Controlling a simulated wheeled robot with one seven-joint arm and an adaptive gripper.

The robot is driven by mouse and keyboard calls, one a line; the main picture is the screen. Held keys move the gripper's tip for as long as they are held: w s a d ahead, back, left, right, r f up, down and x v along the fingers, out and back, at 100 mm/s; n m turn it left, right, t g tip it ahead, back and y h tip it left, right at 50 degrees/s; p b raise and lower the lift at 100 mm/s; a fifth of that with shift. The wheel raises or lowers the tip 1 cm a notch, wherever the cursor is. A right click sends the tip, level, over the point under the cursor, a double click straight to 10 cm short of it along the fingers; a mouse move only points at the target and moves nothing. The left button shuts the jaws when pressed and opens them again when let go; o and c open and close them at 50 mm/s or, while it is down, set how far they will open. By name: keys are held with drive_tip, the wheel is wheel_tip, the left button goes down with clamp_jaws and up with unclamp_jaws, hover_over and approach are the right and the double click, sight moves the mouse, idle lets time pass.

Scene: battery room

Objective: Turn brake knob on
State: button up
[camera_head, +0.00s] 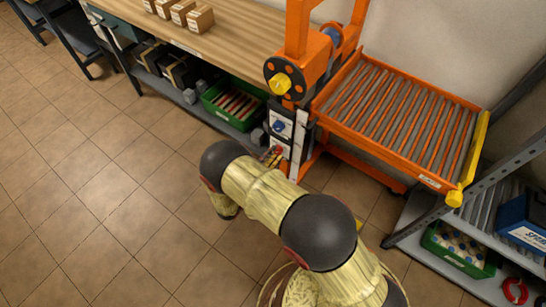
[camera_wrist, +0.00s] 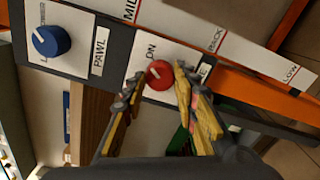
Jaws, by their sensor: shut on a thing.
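The red brake knob (camera_wrist: 159,75) sits on a white plate of the control panel, with "ON" printed beside it and a partly hidden label ending in "E". Its pale pointer mark is small; its exact setting is hard to read. My gripper (camera_wrist: 163,78) has a finger on each side of the knob and is shut on it. In the head view, my gripper (camera_head: 271,156) is at the lower plate of the panel, and the knob is mostly hidden there.
A blue knob (camera_wrist: 51,41) labelled "PAWL" is beside the red one on the same panel. An orange roller conveyor (camera_head: 400,120) stands to the right. A green crate (camera_head: 235,103) is under the wooden bench (camera_head: 225,35). Tiled floor is clear at left.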

drive_tip(key=shift+m, duration=0.8)
drive_tip(key=shift+b, duration=0.3)
drive_tip(key=o, duration=1.1)
drive_tip(key=shift+c, duration=0.2)
drive_tip(key=shift+o, duration=0.5)
drive_tip(key=v, duration=1.2)
drive_tip(key=shift+f, duration=0.1)
